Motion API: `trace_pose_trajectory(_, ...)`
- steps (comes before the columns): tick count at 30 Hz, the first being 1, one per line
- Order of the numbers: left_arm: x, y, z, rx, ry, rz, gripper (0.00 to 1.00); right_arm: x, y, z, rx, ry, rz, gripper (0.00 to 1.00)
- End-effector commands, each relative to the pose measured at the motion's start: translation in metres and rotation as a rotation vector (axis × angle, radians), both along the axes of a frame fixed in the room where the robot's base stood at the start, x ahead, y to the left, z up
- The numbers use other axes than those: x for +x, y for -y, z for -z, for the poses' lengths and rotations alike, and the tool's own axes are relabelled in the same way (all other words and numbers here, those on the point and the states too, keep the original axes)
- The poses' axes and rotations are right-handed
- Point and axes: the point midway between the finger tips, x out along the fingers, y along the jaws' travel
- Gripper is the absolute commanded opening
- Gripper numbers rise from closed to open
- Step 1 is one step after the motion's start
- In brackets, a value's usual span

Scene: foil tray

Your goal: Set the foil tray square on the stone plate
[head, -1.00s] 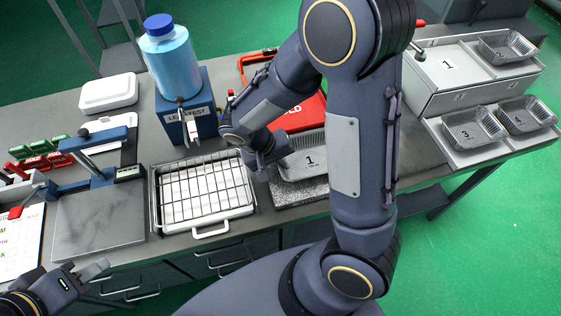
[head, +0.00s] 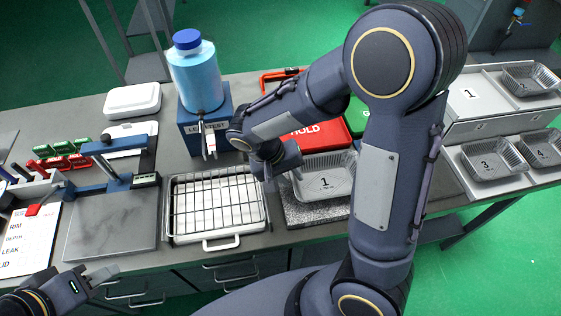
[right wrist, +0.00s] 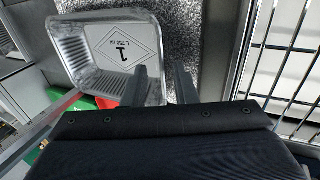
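The foil tray (head: 325,188), a ribbed silver tray marked 1, sits on the speckled stone plate (head: 300,212). It lies toward the plate's back right, and my right arm hides its right end. In the right wrist view the tray (right wrist: 88,60) has speckled plate (right wrist: 182,30) showing along its right side. My right gripper (head: 268,178) is at the tray's left side. In the wrist view its fingers (right wrist: 164,84) are apart, on either side of the tray's rim, with no visible grip. My left gripper (head: 100,273) is low at the left, away from the tray; its opening is unclear.
A wire rack in a white pan (head: 215,243) stands just left of the plate. The blue dispenser (head: 205,125) and red HOLD tray (head: 318,133) are behind. Other foil trays (head: 492,160) sit on the right stand. A grey scale plate (head: 112,228) is further left.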

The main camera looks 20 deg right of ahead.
Motion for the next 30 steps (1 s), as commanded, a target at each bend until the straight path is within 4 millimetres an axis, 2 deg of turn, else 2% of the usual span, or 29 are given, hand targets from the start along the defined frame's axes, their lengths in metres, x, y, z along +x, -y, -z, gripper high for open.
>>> trace_pose_trajectory(3, 0.0, 0.0, 0.0, 0.0, 0.0, 0.0, 0.36, 0.003, -0.011, -0.026, 0.003, 0.006, -0.001, 0.26)
trace_pose_trajectory(9, 0.0, 0.0, 0.001, 0.0, 0.0, 0.0, 0.36, 0.007, -0.025, -0.059, 0.0, 0.002, 0.0, 0.26)
trace_pose_trajectory(14, 0.0, 0.0, 0.001, 0.0, 0.0, 0.0, 0.36, 0.007, -0.03, -0.072, 0.004, 0.001, 0.001, 0.26)
trace_pose_trajectory(17, 0.0, 0.0, 0.001, 0.0, 0.0, 0.0, 0.36, 0.001, -0.025, -0.078, 0.052, -0.003, 0.005, 0.26)
trace_pose_trajectory(20, 0.0, 0.0, 0.001, 0.0, 0.0, 0.0, 0.36, -0.016, -0.013, -0.084, 0.179, 0.0, 0.004, 0.26)
trace_pose_trajectory(23, 0.0, 0.0, 0.001, 0.0, 0.0, 0.0, 0.36, -0.042, 0.0, -0.093, 0.361, 0.044, -0.011, 0.26)
trace_pose_trajectory(27, 0.0, 0.0, 0.001, 0.0, 0.0, 0.0, 0.36, -0.08, 0.009, -0.106, 0.581, 0.193, -0.056, 0.26)
trace_pose_trajectory(30, 0.0, 0.0, 0.001, 0.0, 0.0, 0.0, 0.36, -0.099, 0.009, -0.112, 0.668, 0.332, -0.093, 0.26)
